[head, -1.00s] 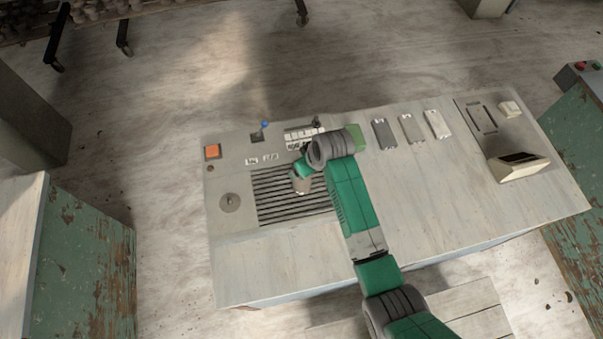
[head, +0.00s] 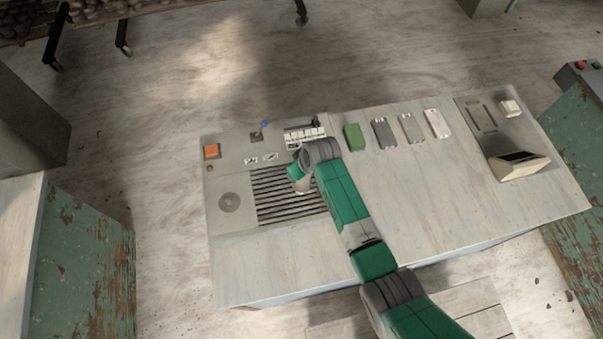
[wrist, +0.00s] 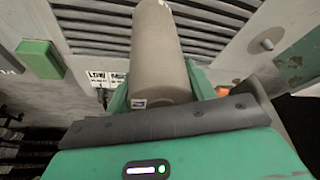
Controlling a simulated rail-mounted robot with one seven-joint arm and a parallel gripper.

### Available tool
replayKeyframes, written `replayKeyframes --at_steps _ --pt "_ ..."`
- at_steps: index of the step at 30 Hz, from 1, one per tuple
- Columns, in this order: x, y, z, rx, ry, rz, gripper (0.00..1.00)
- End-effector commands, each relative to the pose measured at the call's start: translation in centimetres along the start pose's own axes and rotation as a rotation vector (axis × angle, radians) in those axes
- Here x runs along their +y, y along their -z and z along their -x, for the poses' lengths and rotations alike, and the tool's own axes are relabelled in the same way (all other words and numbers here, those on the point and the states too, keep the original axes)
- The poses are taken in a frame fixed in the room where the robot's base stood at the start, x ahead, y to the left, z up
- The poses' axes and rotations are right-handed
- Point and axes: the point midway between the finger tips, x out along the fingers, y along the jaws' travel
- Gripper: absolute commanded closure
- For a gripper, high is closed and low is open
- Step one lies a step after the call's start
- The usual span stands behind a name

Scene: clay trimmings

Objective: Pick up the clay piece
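A grey-beige cylinder, which I take to be the clay piece (wrist: 160,55), sits between the two green fingers of my gripper (wrist: 160,84) in the wrist view. The fingers lie close against both its sides. In the head view the clay piece (head: 303,187) shows small below my gripper (head: 297,173), over the slotted grille. I cannot tell whether its far end touches the grille.
The grey console (head: 420,210) carries the slotted grille (head: 280,205), an orange button (head: 211,151), a blue-topped lever (head: 264,124), a green block (head: 354,137) and several grey plates. A beige box (head: 518,166) stands at right. The console's front surface is mostly clear.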

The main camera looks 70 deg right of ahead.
Motion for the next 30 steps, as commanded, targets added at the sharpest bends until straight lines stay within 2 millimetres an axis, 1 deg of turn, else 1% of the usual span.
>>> replayKeyframes --at_steps 1,3,10,13,17,21,23,26,30 --pt "0.0 0.0 0.0 0.000 0.000 0.000 0.78" --pt "0.0 0.1 0.1 0.002 -0.001 0.000 0.88" --pt "0.0 0.2 0.2 0.002 -0.001 0.000 0.88" --pt "0.0 0.4 0.6 0.004 -0.001 0.001 0.88" --pt "0.1 0.9 1.8 0.005 -0.002 0.001 0.88" --pt "0.0 1.6 3.6 0.006 -0.002 0.001 0.88" --pt "-0.5 0.4 3.9 0.002 0.001 -0.001 0.88" --pt "-1.2 -1.3 4.8 0.002 0.000 -0.001 0.88" --pt "-2.4 -4.1 6.2 0.002 0.001 0.000 0.88"
